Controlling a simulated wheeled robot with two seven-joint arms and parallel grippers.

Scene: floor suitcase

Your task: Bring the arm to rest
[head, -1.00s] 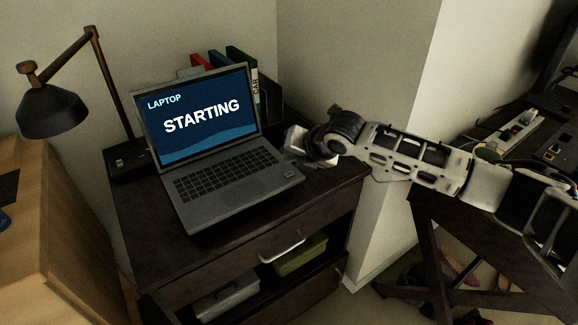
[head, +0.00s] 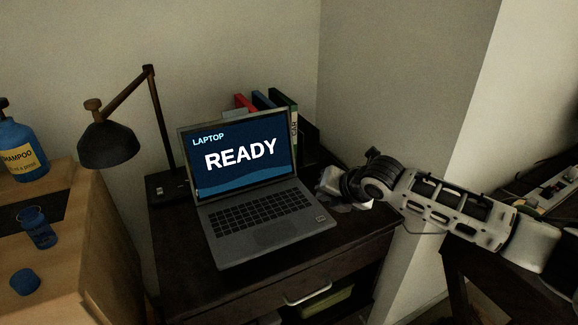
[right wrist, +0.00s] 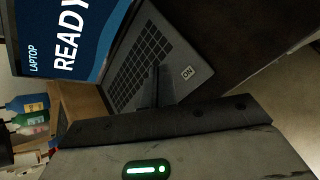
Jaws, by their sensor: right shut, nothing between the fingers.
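My right arm comes in from the right in the head view. Its gripper (head: 336,184) is beside the right edge of the open laptop (head: 262,228), over the dark desk. The laptop screen reads READY, and the laptop also shows in the right wrist view (right wrist: 135,75). In the right wrist view, my right gripper (right wrist: 157,85) is shut and empty, pointing towards the keyboard's edge near a key marked ON. I cannot tell whether it touches the laptop. My left gripper is not in view.
The dark desk (head: 180,262) has a lamp (head: 108,145) at the left and upright binders (head: 287,105) behind the laptop. A wooden cabinet (head: 105,235) at the left bears a shampoo bottle (head: 22,150). A wall corner stands close to my right arm. A drawer handle (head: 307,292) juts from the desk front.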

